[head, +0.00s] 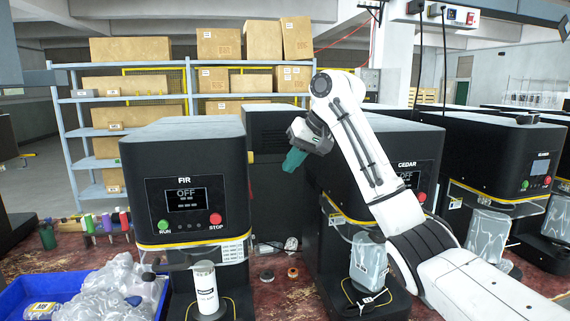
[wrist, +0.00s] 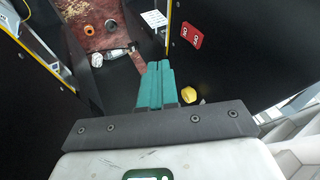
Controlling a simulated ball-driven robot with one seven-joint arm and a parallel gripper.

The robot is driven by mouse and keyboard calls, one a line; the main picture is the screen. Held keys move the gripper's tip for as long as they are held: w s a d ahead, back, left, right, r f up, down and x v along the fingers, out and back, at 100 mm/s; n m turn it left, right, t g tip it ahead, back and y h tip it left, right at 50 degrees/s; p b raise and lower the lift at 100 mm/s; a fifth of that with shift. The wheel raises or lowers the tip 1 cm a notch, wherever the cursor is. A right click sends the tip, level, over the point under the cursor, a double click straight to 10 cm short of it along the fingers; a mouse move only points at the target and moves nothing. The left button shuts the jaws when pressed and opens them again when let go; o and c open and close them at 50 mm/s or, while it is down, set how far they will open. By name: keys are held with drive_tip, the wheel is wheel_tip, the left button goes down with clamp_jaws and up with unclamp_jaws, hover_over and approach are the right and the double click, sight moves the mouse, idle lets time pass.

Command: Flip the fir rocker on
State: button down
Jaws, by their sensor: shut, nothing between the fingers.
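The fir machine (head: 184,190) is a black seamer at the left of the head view. Its label reads FIR and its screen (head: 187,200) reads OFF, between a green RUN button (head: 164,226) and a red STOP button (head: 216,219). The rocker cannot be made out in the head view. In the wrist view a red plate with two pale round marks (wrist: 192,35) sits on a dark side wall; I cannot tell for certain whether this is the rocker. My gripper (head: 291,161), with teal fingers (wrist: 155,83), is shut and empty, right of the fir machine and apart from it.
A yellow knob (head: 251,157) sticks out of the fir machine's right side. A blue bin (head: 35,290) of clear bags is at lower left. Shelves with boxes stand behind.

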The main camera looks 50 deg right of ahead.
drive_tip(key=w+a+f+p, duration=0.2)
drive_tip(key=w+a+f, duration=0.2)
drive_tip(key=w+f, duration=0.2)
drive_tip(key=shift+w+a+f, duration=0.15)
drive_tip(key=shift+a+f, duration=0.15)
drive_tip(key=shift+w+a+y+p, duration=0.15)
drive_tip(key=shift+y+p, duration=0.15)
drive_tip(key=shift+p, duration=0.1)
